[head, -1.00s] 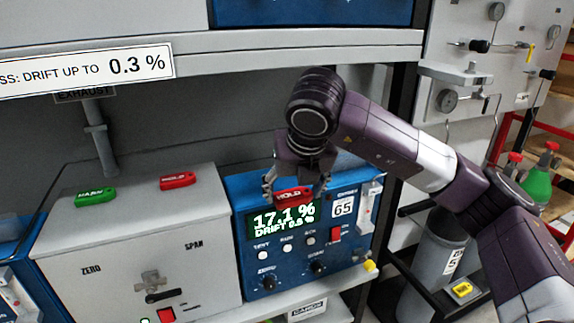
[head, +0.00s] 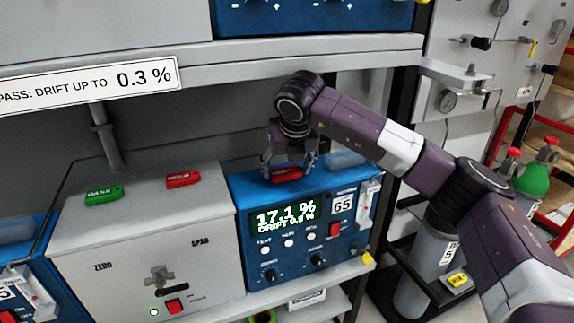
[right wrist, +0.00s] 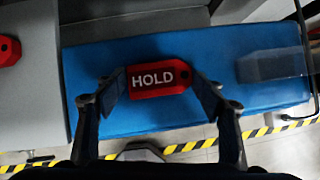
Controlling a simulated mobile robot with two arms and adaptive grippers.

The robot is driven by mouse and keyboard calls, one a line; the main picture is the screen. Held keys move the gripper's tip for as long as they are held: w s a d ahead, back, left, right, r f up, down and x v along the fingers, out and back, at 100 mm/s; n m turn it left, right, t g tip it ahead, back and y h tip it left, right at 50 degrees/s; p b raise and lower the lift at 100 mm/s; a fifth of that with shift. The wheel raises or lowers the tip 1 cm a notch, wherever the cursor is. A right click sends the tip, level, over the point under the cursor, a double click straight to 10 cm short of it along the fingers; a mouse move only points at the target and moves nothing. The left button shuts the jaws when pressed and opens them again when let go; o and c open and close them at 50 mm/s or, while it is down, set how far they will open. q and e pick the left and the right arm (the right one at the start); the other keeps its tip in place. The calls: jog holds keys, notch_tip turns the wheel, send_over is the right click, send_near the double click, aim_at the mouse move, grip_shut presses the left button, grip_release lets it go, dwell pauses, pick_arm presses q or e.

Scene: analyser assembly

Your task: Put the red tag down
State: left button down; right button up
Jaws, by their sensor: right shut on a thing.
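A red tag reading HOLD (right wrist: 158,79) is between the fingertips of my right gripper (head: 289,171), which is shut on it. The tag also shows in the head view (head: 286,174), at the top of the blue analyser (head: 245,205). In the right wrist view the tag lies over the analyser's blue top (right wrist: 90,65); I cannot tell whether it touches that top. The analyser's display (head: 285,215) reads 17.1 % and DRIFT 0.8 %. My left gripper is not in view.
A grey box (head: 140,225) stands left of the analyser, with a green tag (head: 104,195) and another red tag (head: 183,179) on its top. A shelf edge (head: 300,82) runs above and behind. A clear block (right wrist: 270,65) sits on the analyser's right side.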

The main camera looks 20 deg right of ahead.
jog(key=o, duration=0.7)
jog(key=shift+f, duration=0.2)
jog(key=shift+c, duration=0.2)
jog(key=o, duration=0.4)
jog(key=shift+o, duration=0.2)
jog(key=shift+r, duration=0.1)
jog(key=shift+r, duration=0.2)
jog(key=shift+s+a+r, duration=0.1)
jog(key=shift+s+r, duration=0.05)
jog(key=shift+r, duration=0.05)
jog(key=b+v, duration=0.2)
jog(key=v, duration=0.4)
jog(key=shift+s+r, duration=0.1)
jog(key=shift+r, duration=0.05)
jog(key=shift+s+r, duration=0.1)
jog(key=shift+r, duration=0.1)
